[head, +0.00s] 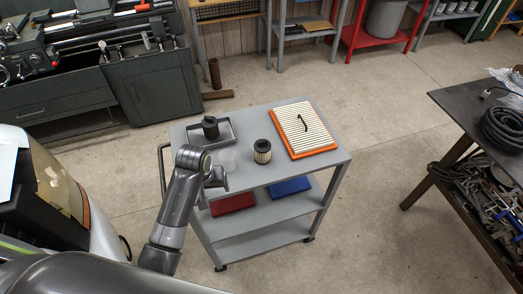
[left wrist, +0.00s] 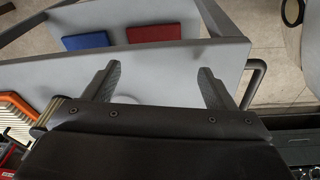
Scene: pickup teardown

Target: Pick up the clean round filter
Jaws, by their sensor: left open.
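The clean round filter (head: 262,151), a short cylinder with pale pleats and dark end rims, stands upright on the grey cart's top (head: 245,183). In the left wrist view only part of the filter (left wrist: 54,110) shows at the left, mostly hidden behind my gripper body. My left gripper (head: 222,178) is over the cart's near left part, to the left of the filter and apart from it. In the left wrist view its two fingers (left wrist: 160,74) are spread wide with nothing between them. My right gripper is not in view.
A flat orange-framed filter (head: 303,130) lies right of the round filter. A tray (head: 228,133) with a dark cylinder (head: 210,128) is at the back left. Red (head: 232,204) and blue (head: 289,187) boxes lie on a lower shelf. A workbench (head: 460,105) stands at right.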

